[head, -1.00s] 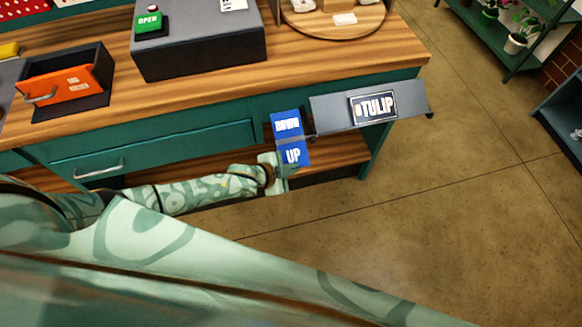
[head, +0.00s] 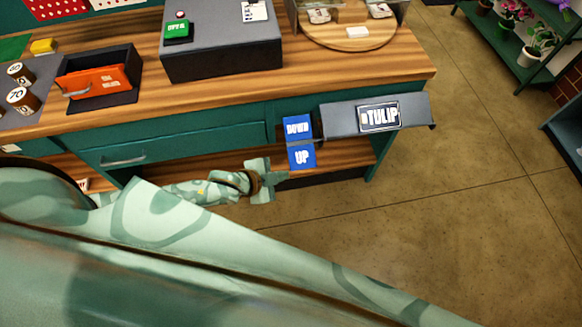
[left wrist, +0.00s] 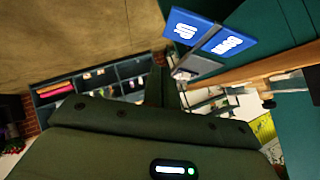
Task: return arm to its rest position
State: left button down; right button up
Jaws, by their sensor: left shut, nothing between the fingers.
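My left gripper (head: 264,180), mint green with a camouflage pattern, is shut and empty in front of the bench, to the lower left of the blue UP plate (head: 302,158). A small gap shows between the gripper and that plate. The blue DOWN plate (head: 298,128) sits just above it, with a grey strip between them. Both plates also show in the left wrist view, UP (left wrist: 185,27) and DOWN (left wrist: 226,46), beyond my dark fingers (left wrist: 163,88). My right gripper is not in view.
The teal bench (head: 185,145) with a wooden top stands ahead. A grey tilted panel with a TULIP sign (head: 380,117) juts out at its right end. The floor (head: 480,200) at right is clear.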

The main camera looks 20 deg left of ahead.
pick_arm(q)
jog(key=shift+s+a+r, duration=0.1)
jog(key=shift+s+r, duration=0.25)
jog(key=shift+s, duration=0.1)
jog(key=shift+w, duration=0.1)
jog(key=s+a+f+n+g+y+b, duration=0.1)
jog(key=s+a+f+n+y, duration=0.15)
jog(key=a+f, duration=0.45)
jog(key=s+a+f+n+g+y+b, duration=0.15)
jog(key=s+a+f, duration=0.3)
jog(key=f, duration=0.55)
jog(key=s+d+f+n+g+b, duration=0.1)
jog(key=s+f+n+g, duration=0.1)
jog(key=s+f, duration=0.3)
jog(key=s+d+f+n+g+b, duration=0.1)
jog(key=s+f, duration=0.4)
jog(key=s, duration=0.8)
jog(key=s+d+f+n+g+y+b, duration=0.1)
jog(key=s+d+f+n+g+b, duration=0.1)
jog(key=s, duration=0.8)
notch_tip(320, 180, down, 3)
jog(key=shift+d+r+n+g+b, duration=0.1)
jog(key=shift+d+n+g+b, duration=0.25)
jog(key=shift+d+n, duration=0.25)
